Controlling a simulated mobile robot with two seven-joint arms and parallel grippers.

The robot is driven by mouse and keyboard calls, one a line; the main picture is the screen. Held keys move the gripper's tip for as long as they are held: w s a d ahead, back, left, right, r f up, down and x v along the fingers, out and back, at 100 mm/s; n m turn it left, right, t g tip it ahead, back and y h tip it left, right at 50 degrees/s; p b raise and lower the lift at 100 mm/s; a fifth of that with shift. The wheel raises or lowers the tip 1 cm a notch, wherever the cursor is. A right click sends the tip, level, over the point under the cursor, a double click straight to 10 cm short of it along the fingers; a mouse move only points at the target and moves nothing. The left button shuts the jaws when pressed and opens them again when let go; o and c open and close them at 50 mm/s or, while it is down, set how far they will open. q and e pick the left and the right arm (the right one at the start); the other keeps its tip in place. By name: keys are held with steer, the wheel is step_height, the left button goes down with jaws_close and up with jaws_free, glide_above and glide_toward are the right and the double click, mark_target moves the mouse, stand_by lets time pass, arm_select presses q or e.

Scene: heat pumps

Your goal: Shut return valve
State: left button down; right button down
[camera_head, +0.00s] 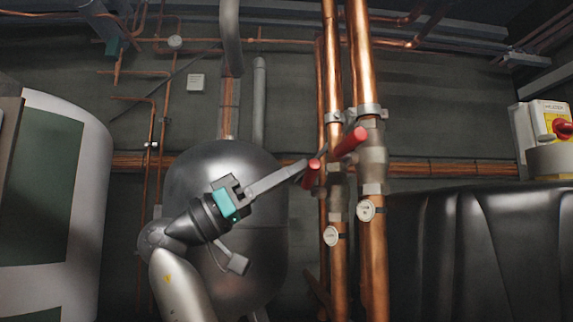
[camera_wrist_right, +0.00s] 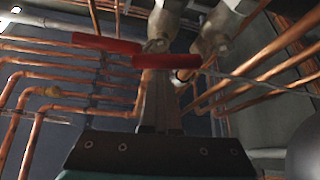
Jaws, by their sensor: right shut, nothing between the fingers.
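Two valves with red lever handles sit on two vertical copper pipes in the head view. The left valve's red handle (camera_head: 312,174) and the right valve's red handle (camera_head: 350,141) both stick out towards me. I cannot read which one is the return valve. My right gripper (camera_head: 301,168) is shut and empty, its fingertips right beside the left handle. In the right wrist view the shut fingers (camera_wrist_right: 160,82) reach up to one red handle (camera_wrist_right: 167,61), which crosses at their tips; the other handle (camera_wrist_right: 105,43) lies further left. Contact is unclear. My left gripper is out of view.
Round white tags (camera_head: 332,236) hang on the pipes below the valves. A dark rounded tank (camera_head: 185,172) stands behind my arm. A black covered unit (camera_head: 480,250) fills the right, with a red rotary switch (camera_head: 562,129) above it. Horizontal copper pipes run behind.

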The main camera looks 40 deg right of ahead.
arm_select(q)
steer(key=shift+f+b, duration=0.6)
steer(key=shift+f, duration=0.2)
arm_select(e)
steer(key=shift+s+f+m+g+y, duration=0.25)
steer(key=shift+f+m+g+y, duration=0.05)
steer(key=shift+f+m, duration=0.55)
